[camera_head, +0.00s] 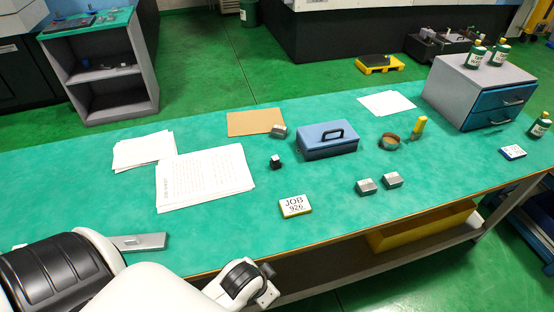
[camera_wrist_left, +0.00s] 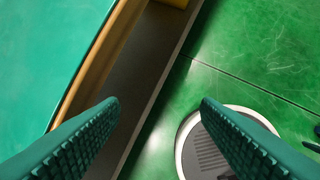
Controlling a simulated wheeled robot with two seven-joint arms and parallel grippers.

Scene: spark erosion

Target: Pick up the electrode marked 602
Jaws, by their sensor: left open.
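No marking 602 is legible in either view. Several small blocks that could be electrodes lie on the green bench in the head view: two silver-grey blocks (camera_head: 366,187) side by side right of centre, a grey block (camera_head: 278,131) at the cardboard sheet's corner, and a small black piece (camera_head: 275,162) nearer me. Which, if any, is the electrode cannot be told. My left gripper (camera_wrist_left: 160,103) is open and empty in its wrist view, pointing down over the bench's front edge and the floor, apart from all the blocks. My right gripper is not in view.
Behind are a blue box (camera_head: 327,140), a round tin (camera_head: 389,141) and a yellow-topped item (camera_head: 418,128). Papers (camera_head: 205,178) lie left, a drawer cabinet (camera_head: 470,92) stands right. The front right bench is clear.

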